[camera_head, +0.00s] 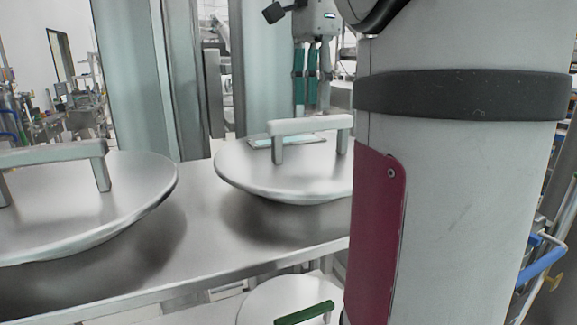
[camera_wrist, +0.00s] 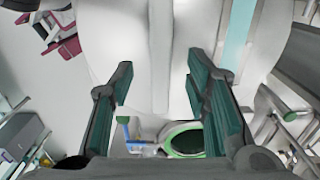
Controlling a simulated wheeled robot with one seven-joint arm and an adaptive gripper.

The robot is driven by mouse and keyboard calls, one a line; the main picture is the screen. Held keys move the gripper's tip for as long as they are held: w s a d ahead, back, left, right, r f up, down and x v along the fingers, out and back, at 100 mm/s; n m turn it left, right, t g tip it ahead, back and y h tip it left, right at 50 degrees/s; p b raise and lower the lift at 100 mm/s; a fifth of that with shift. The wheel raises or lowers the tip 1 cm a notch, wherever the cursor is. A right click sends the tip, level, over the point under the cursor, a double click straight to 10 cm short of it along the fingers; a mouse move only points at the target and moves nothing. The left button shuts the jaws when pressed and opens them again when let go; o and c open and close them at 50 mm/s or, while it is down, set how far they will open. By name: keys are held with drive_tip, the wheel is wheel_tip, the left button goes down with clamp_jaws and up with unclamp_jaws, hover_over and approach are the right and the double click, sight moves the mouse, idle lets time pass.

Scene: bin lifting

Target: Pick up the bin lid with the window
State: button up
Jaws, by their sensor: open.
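The lid with the window (camera_head: 240,172) is a round metal lid on the metal table, right of centre in the head view. Its pale rectangular window (camera_head: 262,142) lies behind a raised light-grey bar handle (camera_head: 310,126). My arm hides the lid's right edge. My gripper (camera_head: 308,112) points down, open and empty, its teal fingers apart beyond the handle and higher in the picture. The gap between lid and fingertips cannot be told.
Another round metal lid (camera_head: 130,185) with a grey handle lies at left on the metal table (camera_head: 200,225). A pale lid (camera_head: 265,300) with a green handle (camera_head: 304,314) is lower, in front. Bare tabletop shows between the two upper lids. Glass panels and metal posts stand behind.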

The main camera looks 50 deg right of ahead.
sight(312, 118)
drive_tip(key=shift+f, duration=2.65)
drive_tip(key=shift+f, duration=0.25)
clamp_jaws()
drive_tip(key=shift+r, duration=0.1)
